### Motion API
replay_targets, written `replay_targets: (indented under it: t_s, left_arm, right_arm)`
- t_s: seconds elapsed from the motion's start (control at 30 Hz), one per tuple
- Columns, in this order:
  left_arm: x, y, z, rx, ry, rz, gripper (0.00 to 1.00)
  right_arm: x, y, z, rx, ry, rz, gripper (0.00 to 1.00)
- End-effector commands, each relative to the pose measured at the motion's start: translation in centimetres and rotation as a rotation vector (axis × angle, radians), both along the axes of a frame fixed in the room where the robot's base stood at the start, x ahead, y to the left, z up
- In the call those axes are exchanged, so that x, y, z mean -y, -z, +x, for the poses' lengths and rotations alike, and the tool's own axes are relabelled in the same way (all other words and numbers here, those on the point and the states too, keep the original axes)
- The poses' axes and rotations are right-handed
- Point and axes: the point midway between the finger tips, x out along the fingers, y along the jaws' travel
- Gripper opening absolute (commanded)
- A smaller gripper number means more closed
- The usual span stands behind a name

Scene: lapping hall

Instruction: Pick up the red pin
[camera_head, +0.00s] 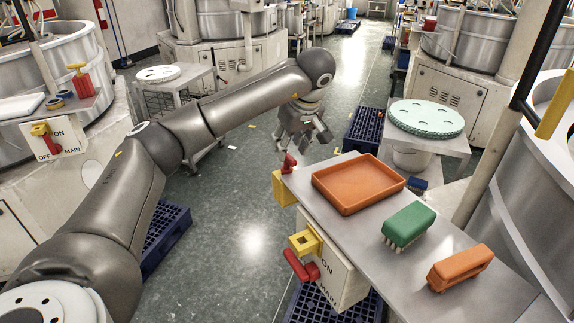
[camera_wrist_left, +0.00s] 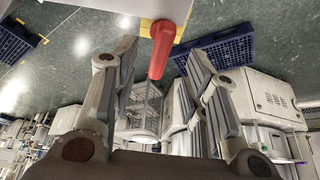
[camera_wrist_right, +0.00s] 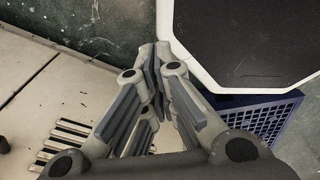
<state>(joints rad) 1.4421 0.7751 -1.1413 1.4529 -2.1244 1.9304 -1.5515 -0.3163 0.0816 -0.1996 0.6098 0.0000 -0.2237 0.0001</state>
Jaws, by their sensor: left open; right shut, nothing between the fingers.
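The red pin (camera_head: 288,163) stands at a yellow bracket (camera_head: 279,188) on the far left corner of the metal side table. In the left wrist view the red pin (camera_wrist_left: 162,50) shows between the lines of my two fingers, its base at the yellow part at the top edge. My left gripper (camera_head: 303,143) is open and empty, just above the pin in the head view; I see no contact. My right gripper (camera_wrist_right: 155,55) is shut and empty in the right wrist view, away from the pin, and is out of the head view.
The metal table (camera_head: 400,284) holds an orange tray (camera_head: 358,184), a green brush (camera_head: 408,226) and an orange brush-like block (camera_head: 460,268). A red switch handle (camera_head: 300,267) sits on the table's front panel. Blue crates (camera_head: 365,130) stand on the floor. The floor left of the table is mostly clear.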

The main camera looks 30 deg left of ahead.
Motion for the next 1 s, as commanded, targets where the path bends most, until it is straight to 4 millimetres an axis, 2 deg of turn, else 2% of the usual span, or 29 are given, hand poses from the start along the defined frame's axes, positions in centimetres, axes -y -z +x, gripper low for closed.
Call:
replay_targets:
  t_s: [0.2,0.3,0.43,0.63,0.93,1.0]
  left_arm:
    - [-1.2,2.4,0.5,-0.005,-0.003,0.0,0.41]
    - [-1.6,3.7,0.8,-0.003,-0.002,-0.001,0.41]
    - [-1.8,4.4,0.9,-0.001,0.0,0.0,0.41]
    - [-1.8,4.5,0.9,0.0,0.0,0.0,0.4]
    - [-1.8,4.4,0.9,0.0,0.0,0.0,0.01]
    - [-1.8,4.4,0.9,0.0,0.0,0.0,0.0]
  right_arm:
    - [-0.2,-2.0,2.6,0.039,0.0,0.003,0.0]
    - [-0.2,-2.3,3.2,0.049,0.0,0.005,0.0]
    - [-0.2,-2.3,2.9,0.045,0.0,0.005,0.0]
    - [-0.2,-2.2,2.1,0.032,0.0,0.003,0.0]
    - [-0.2,-2.2,1.6,0.024,0.0,0.003,0.0]
    - [-0.2,-2.2,1.6,0.025,0.0,0.004,0.0]
